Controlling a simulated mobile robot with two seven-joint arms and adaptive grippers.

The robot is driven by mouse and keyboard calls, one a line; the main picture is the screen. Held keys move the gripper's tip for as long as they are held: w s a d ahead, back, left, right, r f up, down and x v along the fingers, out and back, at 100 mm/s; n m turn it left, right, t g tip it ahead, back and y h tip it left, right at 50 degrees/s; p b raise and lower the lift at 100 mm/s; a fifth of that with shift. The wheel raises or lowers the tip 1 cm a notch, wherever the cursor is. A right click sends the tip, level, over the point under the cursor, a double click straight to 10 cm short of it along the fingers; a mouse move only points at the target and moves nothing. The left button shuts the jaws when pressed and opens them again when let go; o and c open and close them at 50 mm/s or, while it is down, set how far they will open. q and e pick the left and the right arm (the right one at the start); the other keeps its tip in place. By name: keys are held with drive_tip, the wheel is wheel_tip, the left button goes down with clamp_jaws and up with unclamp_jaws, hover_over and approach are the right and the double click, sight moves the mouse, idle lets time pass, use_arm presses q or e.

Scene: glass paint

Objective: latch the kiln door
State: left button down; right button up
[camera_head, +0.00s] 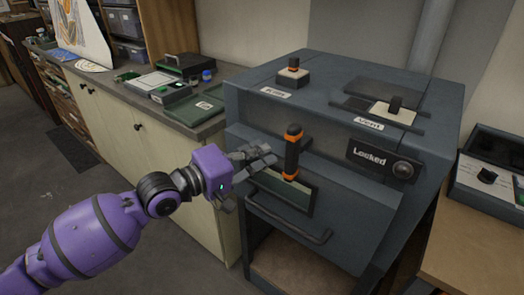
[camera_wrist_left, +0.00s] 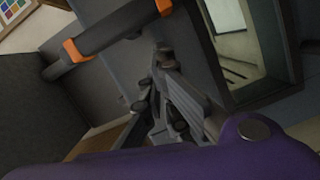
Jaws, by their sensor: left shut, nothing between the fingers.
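The kiln (camera_head: 345,95) is a dark blue-grey box. Its front door (camera_head: 345,215) has a small window (camera_head: 272,188) and a bar handle (camera_head: 288,222); I cannot tell whether it sits flush. A black latch lever with orange bands (camera_head: 292,155) stands upright at the door's upper part. The lever crosses the upper left of the left wrist view (camera_wrist_left: 115,33), with the window (camera_wrist_left: 245,45) at right. My left gripper (camera_head: 264,156) is shut and empty, just left of the lever. Contact is unclear. My right gripper is out of view.
A "Locked" plate with a round knob (camera_head: 402,169) is on the kiln's front right. Controls marked "Kiln" (camera_head: 293,72) and "Vent" (camera_head: 393,108) are on top. A cabinet counter (camera_head: 205,125) stands left, and a wooden table (camera_head: 470,250) stands right.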

use_arm(q)
drive_tip(key=d+f+n, duration=0.1)
drive_tip(key=s+d+f+n, duration=0.1)
drive_tip(key=n, duration=0.1)
drive_tip(key=shift+s+f, duration=0.2)
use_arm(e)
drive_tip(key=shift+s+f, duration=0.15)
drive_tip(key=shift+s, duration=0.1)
use_arm(q)
drive_tip(key=shift+r, duration=0.1)
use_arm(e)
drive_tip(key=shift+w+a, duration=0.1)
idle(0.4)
